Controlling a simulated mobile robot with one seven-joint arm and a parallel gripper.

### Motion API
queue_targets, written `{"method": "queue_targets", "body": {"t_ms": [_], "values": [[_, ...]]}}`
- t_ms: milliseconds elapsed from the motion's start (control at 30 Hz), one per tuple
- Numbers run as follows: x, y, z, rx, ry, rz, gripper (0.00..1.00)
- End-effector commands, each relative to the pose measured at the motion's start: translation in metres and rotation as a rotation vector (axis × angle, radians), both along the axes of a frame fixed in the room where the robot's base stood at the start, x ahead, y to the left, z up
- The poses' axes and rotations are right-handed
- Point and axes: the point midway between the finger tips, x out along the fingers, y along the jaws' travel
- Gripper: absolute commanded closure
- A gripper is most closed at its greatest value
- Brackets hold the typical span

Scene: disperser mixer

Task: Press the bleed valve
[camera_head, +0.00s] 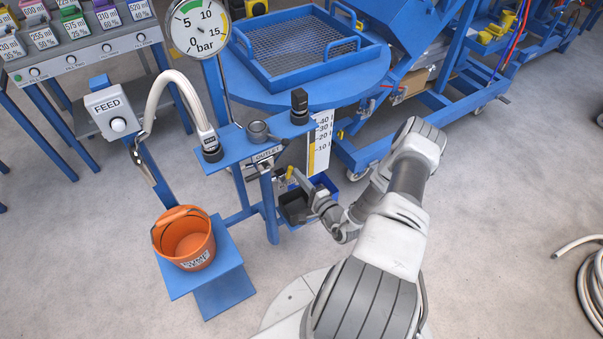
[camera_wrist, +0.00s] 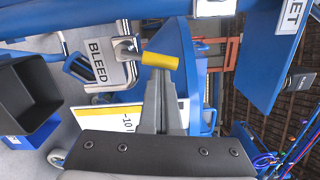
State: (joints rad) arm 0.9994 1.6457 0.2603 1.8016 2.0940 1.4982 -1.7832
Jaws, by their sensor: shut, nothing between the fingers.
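The bleed valve shows in the wrist view as a yellow cylindrical handle (camera_wrist: 160,61) on a metal fitting (camera_wrist: 125,46), beside a white plate marked BLEED (camera_wrist: 98,52). In the head view its yellow handle (camera_head: 290,173) is small, below the OUTLET label. My gripper (camera_wrist: 166,78) is shut and empty. Its fingertips are right at the yellow handle in the wrist view; I cannot tell whether they touch it. In the head view my gripper (camera_head: 299,177) reaches in from the lower right, and its tips are partly lost against the stand.
A black bin (camera_wrist: 35,95) is near the valve. The blue stand (camera_head: 238,147) carries a hose and a pressure gauge (camera_head: 196,32). A FEED box (camera_head: 112,107) and an orange bucket (camera_head: 184,238) stand left. Floor at the right is clear up to a coiled hose (camera_head: 590,290).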

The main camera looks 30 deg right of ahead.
Motion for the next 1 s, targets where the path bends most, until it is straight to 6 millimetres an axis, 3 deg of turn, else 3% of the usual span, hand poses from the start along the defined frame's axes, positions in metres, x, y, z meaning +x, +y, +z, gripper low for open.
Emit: {"method": "queue_targets", "body": {"t_ms": [167, 1000], "values": [[0.0, 0.0067, 0.0051, -0.103, -0.005, 0.003, 1.0], [-0.0002, 0.0123, 0.0059, -0.094, -0.003, 0.002, 1.0]]}}
